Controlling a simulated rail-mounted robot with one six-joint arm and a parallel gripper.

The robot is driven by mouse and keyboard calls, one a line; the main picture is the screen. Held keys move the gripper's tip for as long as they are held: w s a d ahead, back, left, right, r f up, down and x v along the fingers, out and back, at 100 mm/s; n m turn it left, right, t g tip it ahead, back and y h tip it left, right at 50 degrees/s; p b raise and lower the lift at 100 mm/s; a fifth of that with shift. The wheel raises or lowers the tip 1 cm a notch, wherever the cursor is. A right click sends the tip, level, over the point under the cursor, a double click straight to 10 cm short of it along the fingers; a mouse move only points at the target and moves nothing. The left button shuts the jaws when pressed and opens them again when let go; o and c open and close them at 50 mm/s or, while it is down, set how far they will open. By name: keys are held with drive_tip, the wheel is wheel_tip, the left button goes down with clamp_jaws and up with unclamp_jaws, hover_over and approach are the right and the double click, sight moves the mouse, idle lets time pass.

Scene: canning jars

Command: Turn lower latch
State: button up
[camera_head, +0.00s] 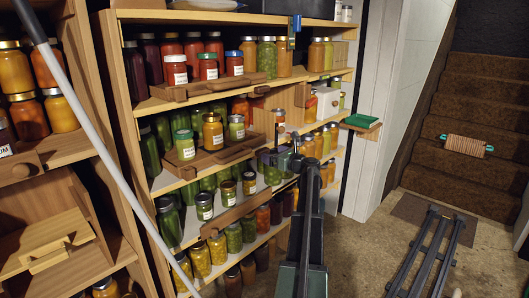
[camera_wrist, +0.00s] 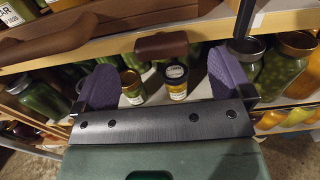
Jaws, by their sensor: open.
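A brown, rounded wooden block (camera_wrist: 162,45), which looks like the latch, sits on the front edge of a shelf in the wrist view. It lies roughly level, ahead of my gripper (camera_wrist: 165,80) and between the lines of its two purple fingers. The fingers are wide apart with nothing held, and a gap shows between them and the block. In the head view my gripper (camera_head: 280,157) is in front of the middle shelves. I cannot make out the block there; my arm may hide it.
Small labelled jars (camera_wrist: 176,80) stand on the shelf behind my fingers, with larger green jars (camera_wrist: 274,66) to the right. A wooden tray (camera_head: 186,168) with jars juts out at left. A pale pole (camera_head: 100,150) crosses the left side. Stairs (camera_head: 490,110) rise at right.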

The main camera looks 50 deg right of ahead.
sight(265, 151)
drive_tip(key=w, duration=0.5)
drive_tip(key=shift+w+d, duration=0.2)
drive_tip(key=shift+d, duration=0.05)
drive_tip(key=shift+c, duration=0.5)
drive_tip(key=c, duration=0.8)
